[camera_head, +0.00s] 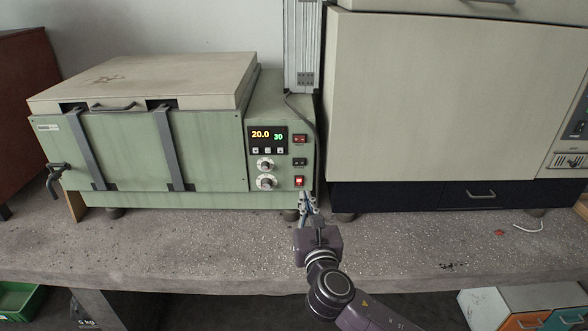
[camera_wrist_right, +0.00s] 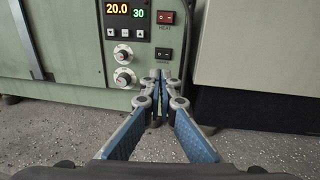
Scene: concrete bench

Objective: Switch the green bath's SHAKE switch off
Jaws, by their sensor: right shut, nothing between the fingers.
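The green bath (camera_head: 215,135) stands at the left of the bench, with a control panel on its right front. Its panel has a column of three switches: a red one on top (camera_head: 300,139), labelled HEAT in the wrist view (camera_wrist_right: 165,17); a dark middle one (camera_head: 300,162), also in the wrist view (camera_wrist_right: 164,54); and a brightly lit red one below (camera_head: 299,181). The label under the middle switch is too small to read surely. My right gripper (camera_head: 308,197) is shut and empty, low before the panel; its fingertips (camera_wrist_right: 158,76) hide the bottom switch in the wrist view. My left gripper is out of view.
The display (camera_head: 267,138) reads 20.0 and 30, above two knobs (camera_head: 266,174). A large beige cabinet (camera_head: 450,100) stands close at the right. A dark cable (camera_head: 310,120) hangs beside the panel. The bench front (camera_head: 190,245) is clear.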

